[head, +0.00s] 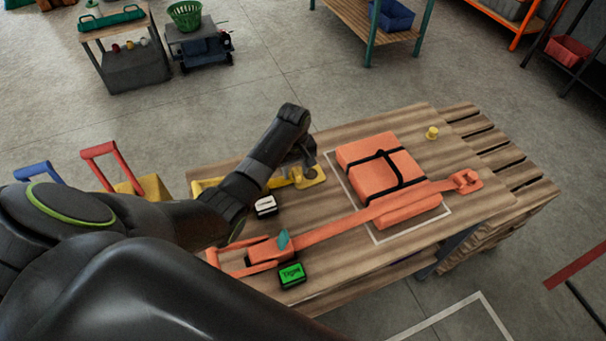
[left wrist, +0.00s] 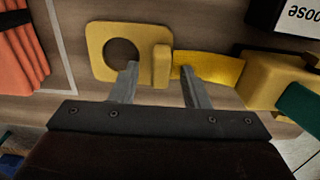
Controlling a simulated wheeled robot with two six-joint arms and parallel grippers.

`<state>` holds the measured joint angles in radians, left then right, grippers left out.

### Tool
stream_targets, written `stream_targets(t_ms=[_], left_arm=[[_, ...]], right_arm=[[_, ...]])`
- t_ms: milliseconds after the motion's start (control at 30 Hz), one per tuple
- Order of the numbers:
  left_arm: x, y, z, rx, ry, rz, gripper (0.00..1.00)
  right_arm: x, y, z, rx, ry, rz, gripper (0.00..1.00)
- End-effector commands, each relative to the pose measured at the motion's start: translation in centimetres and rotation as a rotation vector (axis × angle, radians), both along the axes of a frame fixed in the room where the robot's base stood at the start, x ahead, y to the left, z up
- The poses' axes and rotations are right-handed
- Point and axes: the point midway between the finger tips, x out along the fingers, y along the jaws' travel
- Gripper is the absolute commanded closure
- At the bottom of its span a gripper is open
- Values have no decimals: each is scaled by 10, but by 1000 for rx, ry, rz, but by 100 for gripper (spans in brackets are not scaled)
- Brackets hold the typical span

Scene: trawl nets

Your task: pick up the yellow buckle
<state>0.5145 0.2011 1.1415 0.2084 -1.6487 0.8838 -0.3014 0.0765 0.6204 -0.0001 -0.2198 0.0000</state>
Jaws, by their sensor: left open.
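The yellow buckle (head: 315,179) is a flat plate with a round hole and a raised block, lying on the wooden bench top (head: 440,225). It also shows in the left wrist view (left wrist: 100,62), joined to a yellow strap (left wrist: 212,70) that runs right to a yellow body with a green part (left wrist: 300,105). My left gripper (left wrist: 158,67) is open, its two fingertips on either side of the raised block, with a gap to each side. I cannot tell whether the fingers touch the bench. In the head view my left gripper (head: 299,160) partly hides the buckle. My right gripper is not in view.
An orange package (head: 365,178) with black bands lies right of the buckle, under an orange strap (head: 330,232). A black box with a white label (head: 265,206) and a green-topped box (head: 291,273) stand nearby. A small yellow knob (head: 432,133) is at the far right.

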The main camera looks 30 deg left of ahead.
Motion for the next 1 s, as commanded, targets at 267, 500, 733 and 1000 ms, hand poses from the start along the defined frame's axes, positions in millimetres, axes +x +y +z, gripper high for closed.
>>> stream_targets(t_ms=[267, 500, 733, 1000], left_arm=[[0, 0, -8, 1, -1, -1, 58], [0, 0, -8, 1, -1, -1, 80], [0, 0, -8, 1, -1, 0, 100], [0, 0, -4, 1, -2, -1, 100]], right_arm=[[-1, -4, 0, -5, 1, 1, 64], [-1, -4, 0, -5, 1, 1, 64], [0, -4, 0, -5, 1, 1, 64], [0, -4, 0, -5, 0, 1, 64]])
